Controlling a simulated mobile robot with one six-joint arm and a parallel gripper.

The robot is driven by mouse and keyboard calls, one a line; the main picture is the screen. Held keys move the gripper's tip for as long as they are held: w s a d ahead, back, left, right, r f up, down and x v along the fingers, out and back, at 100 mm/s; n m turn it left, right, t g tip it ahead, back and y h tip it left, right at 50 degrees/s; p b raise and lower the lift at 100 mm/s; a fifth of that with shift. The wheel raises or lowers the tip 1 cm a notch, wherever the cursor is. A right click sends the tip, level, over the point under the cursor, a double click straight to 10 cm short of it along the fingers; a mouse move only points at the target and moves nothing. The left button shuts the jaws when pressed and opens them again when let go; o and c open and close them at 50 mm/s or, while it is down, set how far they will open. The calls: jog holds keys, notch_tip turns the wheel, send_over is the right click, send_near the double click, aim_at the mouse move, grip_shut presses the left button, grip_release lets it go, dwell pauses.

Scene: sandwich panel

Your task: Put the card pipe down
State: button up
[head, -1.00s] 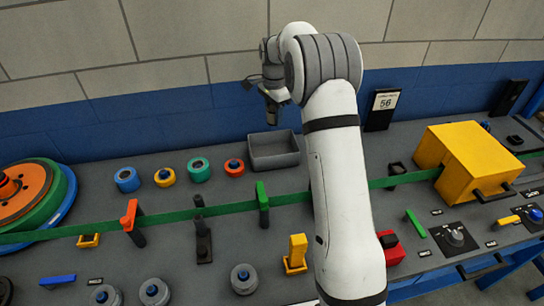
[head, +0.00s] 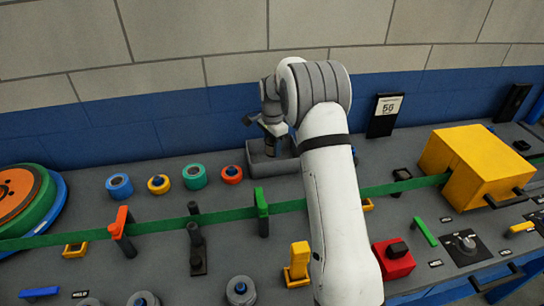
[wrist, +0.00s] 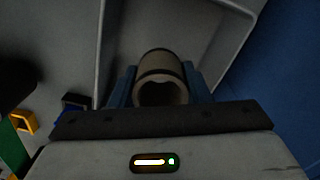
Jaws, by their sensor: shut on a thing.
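The card pipe (wrist: 160,66), a short tan tube with dark bands, sits between the two blue fingers of my gripper (wrist: 160,84) in the wrist view. My gripper is shut on it. In the head view my gripper (head: 272,148) points down at the open grey tray (head: 262,172) near the back wall. The fingers and pipe are mostly hidden there, so I cannot tell whether the pipe touches the tray floor. A grey tray wall (wrist: 101,40) shows beside the pipe in the wrist view.
Blue, yellow, teal and orange rolls (head: 195,176) stand left of the tray. A green belt (head: 160,225) crosses the bench in front, with an upright green lever (head: 261,205). A yellow box (head: 478,165) is at right. The blue wall (head: 170,125) is close behind.

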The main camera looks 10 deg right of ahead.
aim_at(272, 155)
jog(key=shift+f, duration=2.1)
jog(key=o, duration=1)
jog(key=shift+f, duration=0.15)
